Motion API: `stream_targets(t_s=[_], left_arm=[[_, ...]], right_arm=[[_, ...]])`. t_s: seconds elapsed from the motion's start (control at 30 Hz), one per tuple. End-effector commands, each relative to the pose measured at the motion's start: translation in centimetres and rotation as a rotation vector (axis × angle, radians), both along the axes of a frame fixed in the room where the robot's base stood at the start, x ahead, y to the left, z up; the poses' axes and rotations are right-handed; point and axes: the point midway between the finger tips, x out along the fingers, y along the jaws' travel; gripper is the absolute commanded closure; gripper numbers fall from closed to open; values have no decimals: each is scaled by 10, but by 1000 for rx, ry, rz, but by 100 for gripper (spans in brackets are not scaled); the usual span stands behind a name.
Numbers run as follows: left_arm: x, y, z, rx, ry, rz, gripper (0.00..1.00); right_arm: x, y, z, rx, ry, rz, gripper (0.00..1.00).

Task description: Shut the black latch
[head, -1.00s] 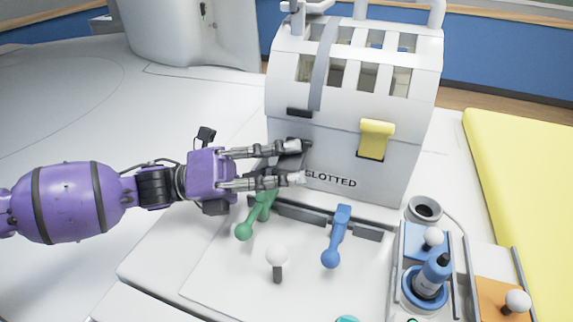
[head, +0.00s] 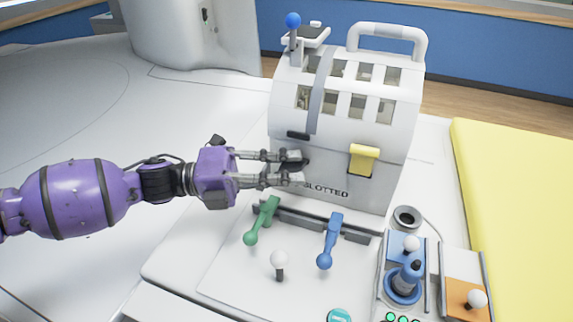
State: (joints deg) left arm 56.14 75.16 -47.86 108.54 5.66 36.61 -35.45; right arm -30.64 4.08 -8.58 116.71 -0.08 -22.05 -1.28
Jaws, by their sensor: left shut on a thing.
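The black latch (head: 293,166) is on the left front of the white slotted box (head: 347,174). It is mostly hidden by the fingers of my left gripper (head: 297,168), so its exact position cannot be told. The left gripper comes in from the left and is shut on the latch, close to the box front. A black catch piece (head: 298,135) sits at the lower end of the grey strap, just above the fingers. A yellow latch (head: 364,159) is on the right front of the box. My right gripper is not in view.
A green lever (head: 262,220), a blue lever (head: 331,241) and a white knob (head: 279,259) stand on the panel below the box. A blue joystick (head: 405,281) is at the lower right. A yellow mat (head: 515,215) lies at right. The table left of the box is clear.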

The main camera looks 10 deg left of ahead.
Motion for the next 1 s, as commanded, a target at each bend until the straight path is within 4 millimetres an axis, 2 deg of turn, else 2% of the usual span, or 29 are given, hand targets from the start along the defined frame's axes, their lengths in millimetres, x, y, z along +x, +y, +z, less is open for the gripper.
stream_targets(t_s=[0.03,0.23,0.87,1.0], left_arm=[[1,0,8,7,19,2,100],[3,0,10,25,111,2,100],[3,0,8,35,166,2,100],[3,0,8,35,166,1,100]], right_arm=[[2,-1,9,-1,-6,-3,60],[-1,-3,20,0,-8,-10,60],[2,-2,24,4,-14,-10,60],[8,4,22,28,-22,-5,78]])
